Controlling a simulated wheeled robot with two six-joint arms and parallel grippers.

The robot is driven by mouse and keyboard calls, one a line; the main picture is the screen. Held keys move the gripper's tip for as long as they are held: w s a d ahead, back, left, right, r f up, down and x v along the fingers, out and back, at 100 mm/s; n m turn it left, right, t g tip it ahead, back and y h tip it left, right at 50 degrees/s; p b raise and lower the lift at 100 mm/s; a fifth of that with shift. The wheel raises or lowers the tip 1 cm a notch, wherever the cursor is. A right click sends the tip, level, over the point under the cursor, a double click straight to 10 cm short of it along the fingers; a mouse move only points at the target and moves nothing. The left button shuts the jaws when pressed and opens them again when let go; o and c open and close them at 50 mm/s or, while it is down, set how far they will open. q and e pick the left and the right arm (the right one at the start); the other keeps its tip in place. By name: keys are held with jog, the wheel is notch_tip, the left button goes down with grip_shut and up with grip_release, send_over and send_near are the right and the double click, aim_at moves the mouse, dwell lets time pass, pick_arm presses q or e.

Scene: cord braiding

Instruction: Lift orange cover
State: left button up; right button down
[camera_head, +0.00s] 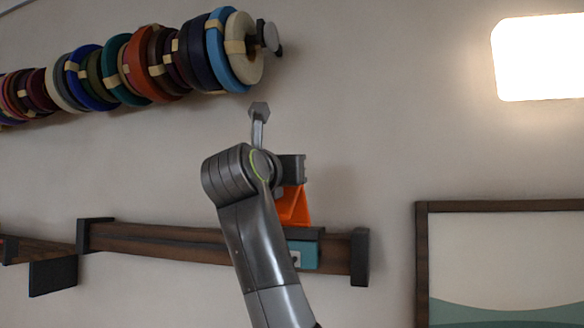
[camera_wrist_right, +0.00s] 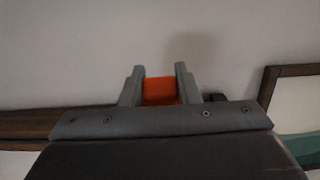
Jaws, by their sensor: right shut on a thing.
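The orange cover (camera_head: 294,206) stands tilted up above a teal block (camera_head: 304,256) on the wooden wall rail in the head view. My right gripper (camera_head: 293,170) is at the cover's upper end, partly hidden by my own arm. In the right wrist view the cover (camera_wrist_right: 160,91) sits between the two fingers of my right gripper (camera_wrist_right: 159,76), which is shut on it. The cover's lower edge is close to the teal block; I cannot tell whether they touch. My left gripper is not in view.
The wooden rail (camera_head: 160,240) with dark end brackets runs along the wall. A framed picture (camera_head: 421,260) is at right. The wall between is clear.

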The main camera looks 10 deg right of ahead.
jog(key=shift+w+d+r+g+y, duration=0.3)
jog(key=shift+w+g, duration=0.1)
jog(key=shift+w, duration=0.1)
jog(key=shift+w+f, duration=0.1)
jog(key=c, duration=1.1)
grip_release()
jog(key=b+v, duration=0.4)
jog(key=v, duration=0.2)
jog(key=shift+s+a+f, duration=0.1)
jog(key=shift+s+f, duration=0.05)
jog(key=shift+s, duration=0.05)
jog(key=b+v, duration=0.1)
jog(key=v, duration=0.2)
jog(key=b+v, duration=0.1)
jog(key=v, duration=0.3)
jog(key=b+v, duration=0.1)
jog(key=v, duration=0.3)
jog(key=shift+r+b, duration=0.4)
jog(key=shift+r, duration=0.05)
